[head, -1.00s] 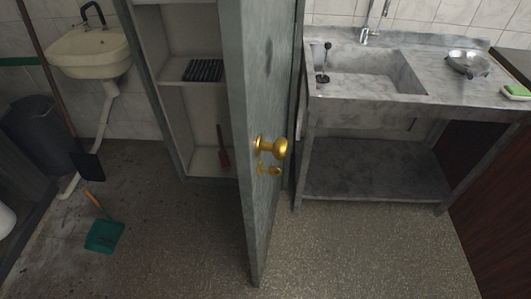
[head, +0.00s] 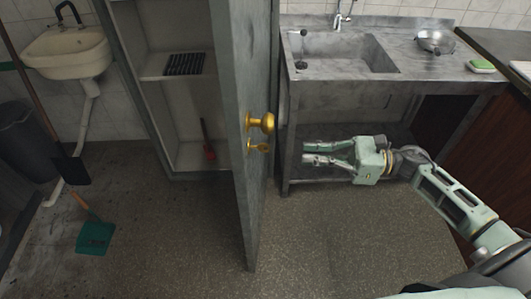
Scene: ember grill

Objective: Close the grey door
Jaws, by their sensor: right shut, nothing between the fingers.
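The grey door (head: 240,90) stands ajar, edge-on to me, in front of a grey-framed cupboard with pale shelves. Its brass knob (head: 262,122) and a small brass lock piece below it are on the right face. My right gripper (head: 306,152) is shut and empty. It points left toward the door, to the right of the knob and apart from it, in front of the sink stand's lower shelf. My left gripper is not in view.
The stone sink stand (head: 440,66) is behind my right gripper, with a metal bowl (head: 435,41) and a green sponge (head: 481,65) on top. A dark counter is at the right. A green dustpan (head: 95,237) lies on the floor at the left. The floor right of the door is clear.

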